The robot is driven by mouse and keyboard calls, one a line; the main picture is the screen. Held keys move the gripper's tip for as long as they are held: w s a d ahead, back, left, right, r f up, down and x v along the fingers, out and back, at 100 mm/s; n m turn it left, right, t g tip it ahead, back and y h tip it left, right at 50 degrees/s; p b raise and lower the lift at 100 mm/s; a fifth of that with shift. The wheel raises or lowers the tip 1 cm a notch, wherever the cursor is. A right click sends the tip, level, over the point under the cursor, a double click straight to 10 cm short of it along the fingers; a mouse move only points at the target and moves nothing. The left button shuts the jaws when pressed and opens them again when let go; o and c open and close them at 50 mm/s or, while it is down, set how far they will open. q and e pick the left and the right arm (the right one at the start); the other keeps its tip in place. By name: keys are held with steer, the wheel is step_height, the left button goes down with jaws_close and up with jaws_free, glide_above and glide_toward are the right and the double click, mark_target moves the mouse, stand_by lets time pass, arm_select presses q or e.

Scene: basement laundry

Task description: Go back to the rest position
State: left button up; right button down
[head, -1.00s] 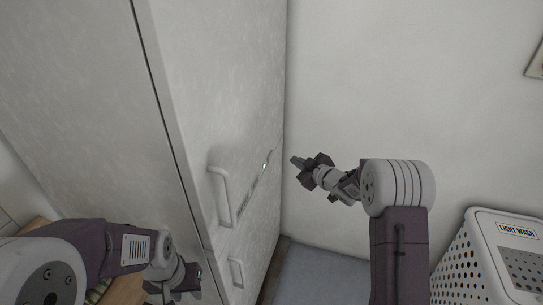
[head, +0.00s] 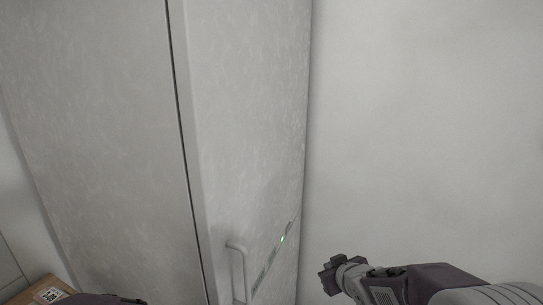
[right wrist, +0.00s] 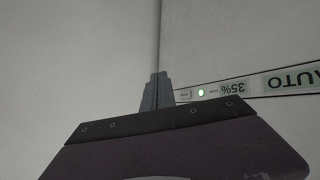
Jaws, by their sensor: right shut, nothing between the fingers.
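My right gripper (head: 328,274) is at the lower right in the head view, just right of the tall white cabinet's front edge and in front of the bare wall. In the right wrist view its fingers (right wrist: 157,90) are together with nothing between them. Of my left arm only a dark sliver shows at the bottom left of the head view; its gripper is out of the picture.
A tall white fridge-like cabinet (head: 100,130) fills the left, with a vertical handle (head: 238,268) and a lit control strip (head: 270,262). The strip reads AUTO and 35% upside down in the right wrist view (right wrist: 255,88). A wooden surface (head: 35,291) is at the lower left. The wall (head: 430,130) is bare.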

steer(key=s+d+f+m+g, duration=0.15)
steer(key=s+f+g, duration=0.4)
steer(key=s, duration=0.55)
steer(key=s+f+m+g, duration=0.35)
steer(key=s+f, duration=0.25)
steer(key=s, duration=0.5)
step_height(320, 180, up, 24)
steer(key=p, duration=2.3)
steer(key=shift+w+a+f+h, duration=0.15)
steer(key=shift+f+h, duration=0.05)
steer(key=shift+h, duration=0.2)
